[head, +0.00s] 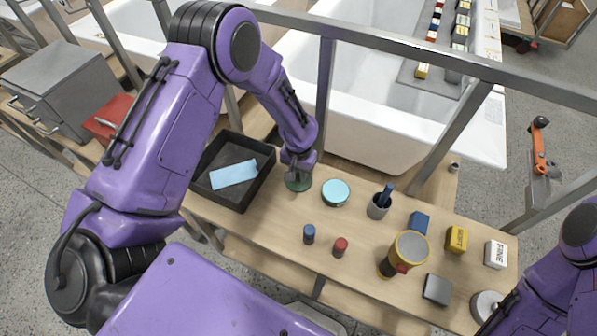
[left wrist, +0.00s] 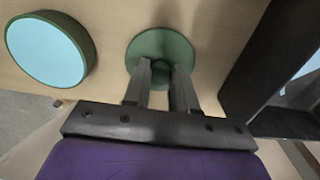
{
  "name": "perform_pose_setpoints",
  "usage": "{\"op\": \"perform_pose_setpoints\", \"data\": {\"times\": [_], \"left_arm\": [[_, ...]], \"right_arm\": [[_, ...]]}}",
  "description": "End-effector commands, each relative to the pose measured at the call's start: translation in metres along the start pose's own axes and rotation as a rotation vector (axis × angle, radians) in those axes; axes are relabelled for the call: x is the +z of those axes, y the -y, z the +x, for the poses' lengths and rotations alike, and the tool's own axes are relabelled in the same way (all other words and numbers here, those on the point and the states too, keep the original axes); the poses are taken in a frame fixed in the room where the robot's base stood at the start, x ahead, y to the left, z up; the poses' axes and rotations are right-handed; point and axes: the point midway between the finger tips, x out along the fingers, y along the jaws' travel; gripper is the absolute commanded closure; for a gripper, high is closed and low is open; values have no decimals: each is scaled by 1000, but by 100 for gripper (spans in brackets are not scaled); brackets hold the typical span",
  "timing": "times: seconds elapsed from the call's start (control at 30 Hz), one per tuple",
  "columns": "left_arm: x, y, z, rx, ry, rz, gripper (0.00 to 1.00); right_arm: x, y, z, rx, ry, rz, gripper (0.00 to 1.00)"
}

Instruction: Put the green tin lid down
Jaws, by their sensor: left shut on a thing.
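The green tin lid (head: 298,187) is a round green disc with a small knob, at the wooden bench top beside the black tray. My left gripper (head: 297,172) points down over it and is shut on its knob. In the left wrist view the lid (left wrist: 147,45) lies flat under the two fingers (left wrist: 162,78), which hide part of it. I cannot tell whether it touches the wood. A round green tin with a light blue top (head: 335,193) stands just right of it; it also shows in the left wrist view (left wrist: 45,50). My right gripper is not in view.
The black tray (head: 206,194) with a light blue cloth (head: 233,174) is close on the left. A grey cup (head: 378,207), blue (head: 309,234) and red (head: 340,246) cylinders and a yellow can (head: 410,249) stand rightward. A metal rail (head: 322,95) and white tub (head: 370,140) are behind.

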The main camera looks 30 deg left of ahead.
Motion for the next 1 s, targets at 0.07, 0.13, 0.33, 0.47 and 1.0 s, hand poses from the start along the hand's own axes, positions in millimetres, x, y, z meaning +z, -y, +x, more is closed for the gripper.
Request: {"op": "perform_pose_setpoints", "data": {"times": [0.07, 0.13, 0.33, 0.47, 1.0], "left_arm": [[0, 0, 3, -1, 0, 0, 71], [0, 0, 2, 0, 0, 0, 48], [0, 0, 2, 0, 0, 0, 48], [0, 0, -3, 0, 0, 0, 48], [-1, 0, -113, 0, -3, -1, 48]], "right_arm": [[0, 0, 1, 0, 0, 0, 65], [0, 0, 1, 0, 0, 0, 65], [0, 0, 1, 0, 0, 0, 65], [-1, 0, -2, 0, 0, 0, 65], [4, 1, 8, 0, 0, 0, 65]]}}
